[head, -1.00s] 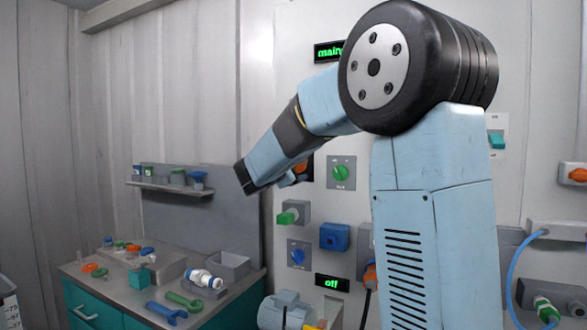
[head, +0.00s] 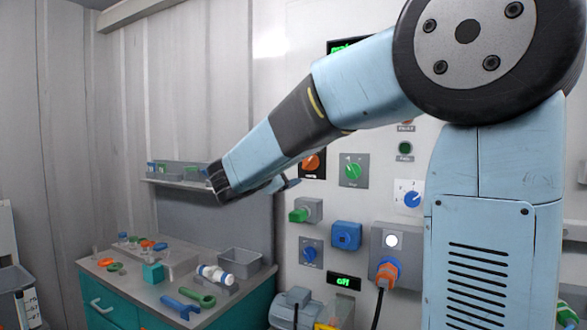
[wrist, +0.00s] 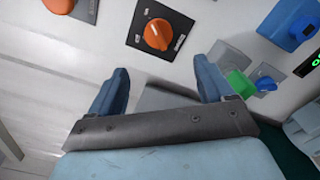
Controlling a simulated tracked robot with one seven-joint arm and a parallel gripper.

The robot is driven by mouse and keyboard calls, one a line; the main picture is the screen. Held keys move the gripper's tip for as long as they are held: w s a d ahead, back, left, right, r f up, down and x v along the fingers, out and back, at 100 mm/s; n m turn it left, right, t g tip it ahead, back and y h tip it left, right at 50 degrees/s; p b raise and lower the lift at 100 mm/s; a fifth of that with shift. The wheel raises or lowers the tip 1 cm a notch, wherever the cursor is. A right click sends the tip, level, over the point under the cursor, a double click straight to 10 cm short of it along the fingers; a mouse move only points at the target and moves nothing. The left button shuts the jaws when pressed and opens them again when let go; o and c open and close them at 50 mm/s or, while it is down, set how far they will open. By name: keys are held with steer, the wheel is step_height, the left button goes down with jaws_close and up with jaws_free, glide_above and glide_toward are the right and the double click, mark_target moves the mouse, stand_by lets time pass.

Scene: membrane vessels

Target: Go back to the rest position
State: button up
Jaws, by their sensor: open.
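My gripper shows in the wrist view (wrist: 165,88) as two blue fingers spread apart with nothing between them. In the head view my arm stretches left from its large black joint, and its end hangs in the air in front of the wall, above the workbench (head: 190,290). One blue finger shows in the head view beyond the arm's end; the rest of the gripper is mostly hidden. An orange rotary switch (wrist: 158,34) lies beyond the fingers in the wrist view. It also shows in the head view (head: 312,161), just right of the gripper.
The wall panel carries a green knob (head: 353,171), a blue dial (head: 411,199), a blue socket (head: 346,236) and an orange plug (head: 387,272) with a black cable. A shelf (head: 180,184) with small containers is behind the arm. Wrenches and a white-blue fitting (head: 215,274) lie on the bench.

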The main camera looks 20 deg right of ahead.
steer(key=shift+s+a, duration=0.5)
steer(key=s+d+f+m+g+y, duration=0.2)
steer(key=s+d+f+m+g, duration=0.25)
steer(key=s, duration=0.45)
steer(key=s+d+f+m+g+y, duration=0.35)
steer(key=s+d+f, duration=0.25)
steer(key=s, duration=0.3)
steer(key=s+a+f+m+y, duration=0.3)
steer(key=s+m, duration=0.1)
steer(key=s, duration=0.2)
steer(key=s+a+f+m+y, duration=0.3)
steer(key=s+y, duration=0.1)
steer(key=s, duration=0.2)
steer(key=shift+f+m+t, duration=0.3)
steer(key=shift+m+t, duration=0.1)
